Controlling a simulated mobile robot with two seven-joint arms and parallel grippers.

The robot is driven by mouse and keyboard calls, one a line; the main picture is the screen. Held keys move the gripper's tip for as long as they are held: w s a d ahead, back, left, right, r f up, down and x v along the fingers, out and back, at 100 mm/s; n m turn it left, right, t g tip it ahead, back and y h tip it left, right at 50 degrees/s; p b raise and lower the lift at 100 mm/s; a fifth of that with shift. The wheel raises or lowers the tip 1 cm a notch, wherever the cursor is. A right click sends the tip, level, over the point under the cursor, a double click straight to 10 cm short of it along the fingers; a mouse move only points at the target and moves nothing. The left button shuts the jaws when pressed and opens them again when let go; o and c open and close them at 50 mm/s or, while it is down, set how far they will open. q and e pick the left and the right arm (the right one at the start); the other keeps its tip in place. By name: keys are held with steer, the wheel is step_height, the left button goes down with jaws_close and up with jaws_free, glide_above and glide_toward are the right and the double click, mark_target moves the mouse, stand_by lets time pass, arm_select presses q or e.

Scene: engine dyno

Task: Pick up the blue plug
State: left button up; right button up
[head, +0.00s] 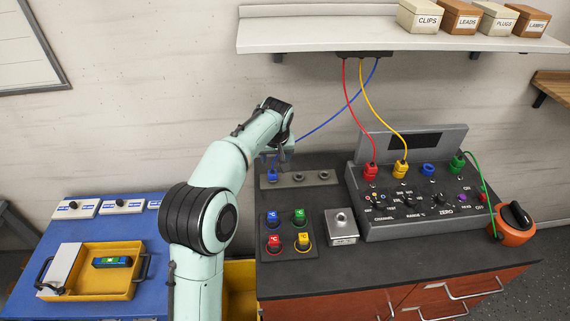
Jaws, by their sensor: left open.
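The blue plug (272,176) stands at the left end of a grey holder strip (312,180) at the back left of the dark bench. Its blue cable (335,120) runs up to the underside of the wall shelf. My left gripper (283,163) is open, just above and beside the blue plug, pointing down. The wrist and fingers partly cover the plug and the lower cable. I cannot tell whether the fingers touch the plug. My right gripper is not in view.
A grey console (410,205) stands to the right, with red (370,171) and yellow (400,169) plugs, an empty-looking blue socket (428,170) and a green plug (457,162). A panel of coloured caps (287,231) and a metal block (341,227) lie in front.

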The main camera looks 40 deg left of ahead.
arm_select(q)
glide_above(273, 172)
steer(key=s+d, duration=0.2)
step_height(273, 172, down, 7)
steer(key=shift+s+d+r, duration=0.1)
steer(key=shift+s, duration=0.05)
steer(key=x, duration=0.4)
steer(key=p+x, duration=0.1)
steer(key=shift+w+a+f, duration=0.25)
steer(key=shift+w+a, duration=0.1)
steer(key=shift+a, duration=0.05)
steer(key=shift+s, duration=0.15)
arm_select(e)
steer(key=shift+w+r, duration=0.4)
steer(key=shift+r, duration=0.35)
arm_select(q)
steer(key=c, duration=0.9)
